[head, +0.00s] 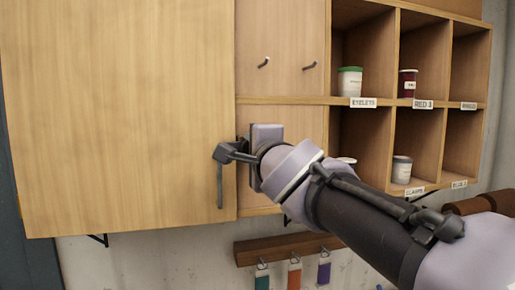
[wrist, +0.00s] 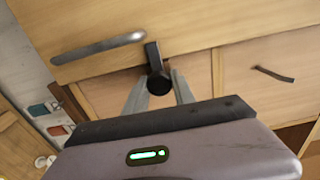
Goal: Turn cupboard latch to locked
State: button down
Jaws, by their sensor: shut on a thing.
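The wooden cupboard door (head: 120,110) fills the left of the head view and looks closed. Its bar handle (head: 220,186) hangs near the right edge; the wrist view shows this handle (wrist: 98,48) too. In the wrist view the black latch (wrist: 153,54) has a round end between my fingers. Its bar reaches across the seam, over the door's edge. My gripper (wrist: 160,84) is shut on the latch, one grey finger on each side. In the head view my gripper (head: 238,152) is at the door's right edge and largely hides the latch.
Open cubbies with labelled tubs (head: 349,81) stand to the right. A wooden rail (head: 290,248) with coloured tags hangs below. Free room lies in front of the large door.

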jog(key=c, duration=1.1)
grip_release()
jog(key=p+v, duration=0.4)
jog(key=v, duration=1.3)
jog(key=shift+s+r+p, duration=0.1)
jog(key=shift+s+p, duration=0.1)
jog(key=shift+p, duration=0.1)
